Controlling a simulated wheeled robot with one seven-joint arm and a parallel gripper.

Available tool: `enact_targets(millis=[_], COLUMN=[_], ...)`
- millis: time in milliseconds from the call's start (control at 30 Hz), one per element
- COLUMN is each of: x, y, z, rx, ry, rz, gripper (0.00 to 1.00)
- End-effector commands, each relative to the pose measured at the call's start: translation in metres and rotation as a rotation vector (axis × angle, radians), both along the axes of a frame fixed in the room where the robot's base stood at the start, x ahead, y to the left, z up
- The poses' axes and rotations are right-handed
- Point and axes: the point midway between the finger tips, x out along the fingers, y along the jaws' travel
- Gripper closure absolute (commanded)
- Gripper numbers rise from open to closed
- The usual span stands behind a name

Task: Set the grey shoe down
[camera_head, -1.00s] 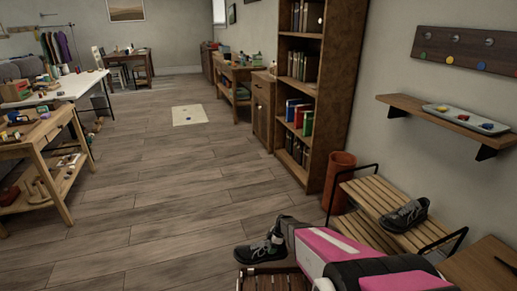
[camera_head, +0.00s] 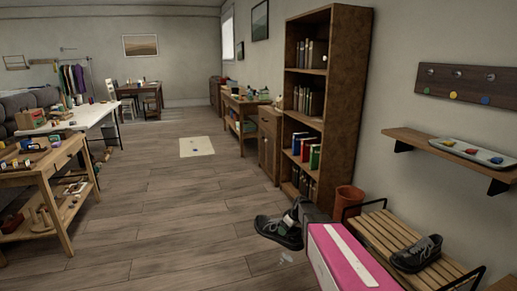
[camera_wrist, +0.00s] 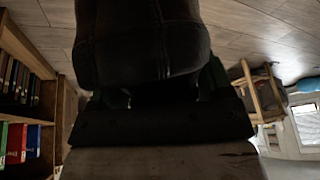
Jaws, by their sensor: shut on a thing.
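In the wrist view the shoe (camera_wrist: 145,40) is a dark shape filling the top middle, and the fingers (camera_wrist: 160,97) are mostly in shadow. A second, similar dark shoe (camera_head: 416,254) rests on the slatted bench (camera_head: 385,232) at the lower right, apart from my gripper.
A terracotta bin (camera_head: 349,199) stands between the bench and the tall bookcase (camera_head: 327,85). A wall shelf (camera_head: 440,150) with a tray (camera_head: 470,152) is above the bench. A wooden table (camera_head: 62,165) with toys stands at left. The middle floor is open.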

Motion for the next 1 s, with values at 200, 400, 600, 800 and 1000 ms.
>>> enact_targets(millis=[200, 400, 600, 800, 1000], x=[-0.005, -0.012, -0.023, -0.036, -0.044], y=[-0.012, -0.022, -0.033, -0.042, -0.048], z=[0.073, 0.131, 0.187, 0.232, 0.257], rx=[0.000, 0.000, 0.001, 0.001, 0.000], ry=[-0.006, -0.005, -0.005, -0.004, -0.001], rz=[-0.193, -0.370, -0.546, -0.702, -0.799], gripper=[0.63, 0.63, 0.63, 0.63, 0.63])
